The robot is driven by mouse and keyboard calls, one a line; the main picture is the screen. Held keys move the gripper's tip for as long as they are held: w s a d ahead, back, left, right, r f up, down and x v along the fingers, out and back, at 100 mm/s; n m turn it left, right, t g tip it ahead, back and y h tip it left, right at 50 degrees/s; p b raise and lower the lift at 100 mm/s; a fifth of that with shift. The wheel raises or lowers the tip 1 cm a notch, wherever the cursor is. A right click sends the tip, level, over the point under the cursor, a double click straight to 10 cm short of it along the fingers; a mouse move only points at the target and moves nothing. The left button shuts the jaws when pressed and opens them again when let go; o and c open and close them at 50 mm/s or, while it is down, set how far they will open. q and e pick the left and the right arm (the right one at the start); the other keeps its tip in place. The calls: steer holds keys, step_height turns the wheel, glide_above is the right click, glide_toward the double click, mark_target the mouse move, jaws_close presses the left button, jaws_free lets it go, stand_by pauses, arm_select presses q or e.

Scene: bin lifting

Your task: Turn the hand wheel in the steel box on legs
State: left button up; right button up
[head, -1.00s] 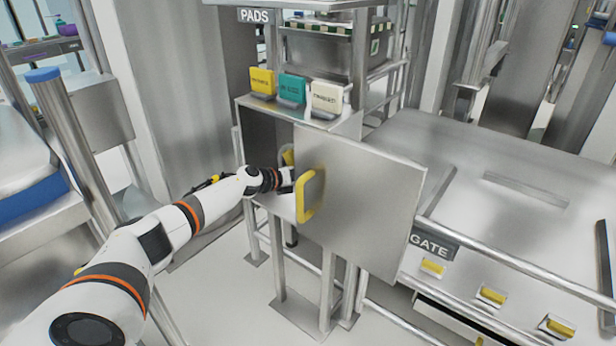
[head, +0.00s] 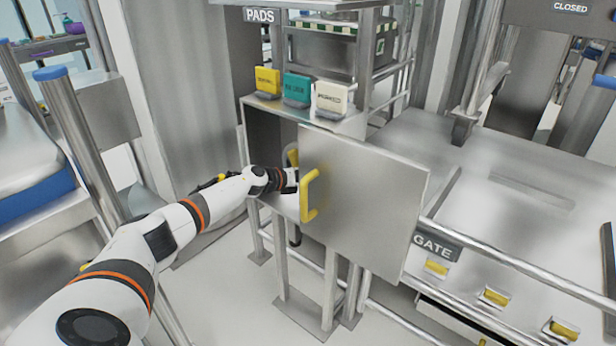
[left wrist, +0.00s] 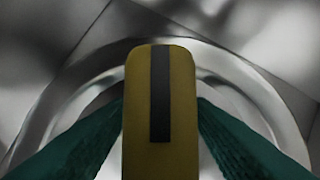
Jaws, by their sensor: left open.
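The steel box on legs (head: 262,127) stands in the middle of the head view, its opening at the left of a steel door panel (head: 375,205). In the left wrist view the hand wheel (left wrist: 75,90) shows as a silver ring, with a yellow grip (left wrist: 180,115) bearing a dark stripe in front. My left gripper (head: 291,182) is at the box opening, partly hidden by the door handle. Its green fingers (left wrist: 160,105) are open, one on each side of the yellow grip. I cannot tell whether they touch it. My right gripper is out of view.
A yellow handle (head: 308,196) on the door's left edge sits close to my left gripper. Yellow, teal (head: 297,90) and white pads stand on the box top. A steel table (head: 510,190) with a rail is at right. Bare floor lies in front of the legs.

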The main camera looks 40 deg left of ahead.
arm_select(q)
steer(key=shift+s+a+r, duration=0.1)
steer(key=shift+s+a, duration=0.05)
steer(key=shift+s, duration=0.05)
steer(key=v, duration=1.1)
steer(key=shift+s, duration=0.3)
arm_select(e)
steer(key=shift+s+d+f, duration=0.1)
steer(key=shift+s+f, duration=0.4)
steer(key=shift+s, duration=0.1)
arm_select(q)
steer(key=shift+r, duration=0.1)
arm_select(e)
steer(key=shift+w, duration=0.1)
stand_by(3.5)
